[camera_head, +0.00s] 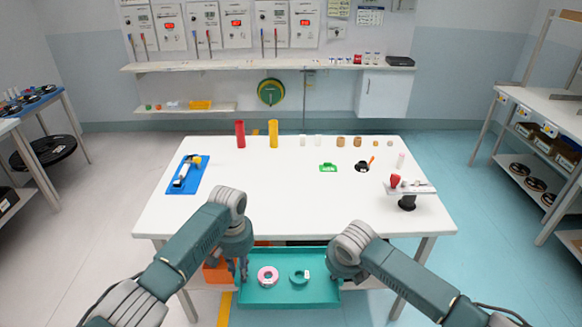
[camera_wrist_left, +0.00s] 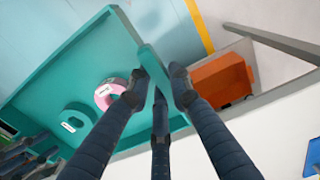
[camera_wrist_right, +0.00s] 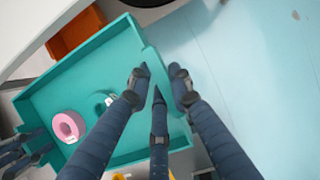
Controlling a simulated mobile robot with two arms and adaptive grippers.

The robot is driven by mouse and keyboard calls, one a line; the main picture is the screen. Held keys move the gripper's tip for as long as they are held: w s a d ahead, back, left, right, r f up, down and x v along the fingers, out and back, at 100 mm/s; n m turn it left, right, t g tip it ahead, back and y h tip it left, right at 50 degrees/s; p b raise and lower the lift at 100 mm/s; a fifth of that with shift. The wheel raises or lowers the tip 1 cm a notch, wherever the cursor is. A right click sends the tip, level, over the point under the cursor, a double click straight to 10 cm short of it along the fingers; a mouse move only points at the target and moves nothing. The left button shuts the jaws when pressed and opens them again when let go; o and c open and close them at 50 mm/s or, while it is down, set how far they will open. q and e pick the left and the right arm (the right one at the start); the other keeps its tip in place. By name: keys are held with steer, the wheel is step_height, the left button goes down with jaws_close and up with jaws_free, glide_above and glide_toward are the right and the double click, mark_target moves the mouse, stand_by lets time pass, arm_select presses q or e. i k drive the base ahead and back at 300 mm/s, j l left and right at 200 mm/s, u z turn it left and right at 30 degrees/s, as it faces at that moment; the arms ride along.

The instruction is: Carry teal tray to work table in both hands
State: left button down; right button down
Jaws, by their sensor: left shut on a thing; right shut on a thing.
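The teal tray (camera_head: 290,297) is in front of the near edge of the white work table (camera_head: 300,200), roughly level as far as I can tell. A pink ring-shaped roll (camera_head: 268,276) and a teal ring (camera_head: 299,277) lie in it. My left gripper (camera_head: 241,272) is shut on the tray's left wall; the left wrist view shows the fingers (camera_wrist_left: 157,78) on both sides of it. My right gripper (camera_head: 334,274) is shut on the right wall, as the right wrist view also shows (camera_wrist_right: 158,82).
The table's near middle is bare. Red (camera_head: 240,134) and yellow (camera_head: 273,134) cylinders stand at the back. An orange bin (camera_head: 216,272) sits low beside the tray.

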mark_target(287, 173)
steer(key=i, duration=1.85)
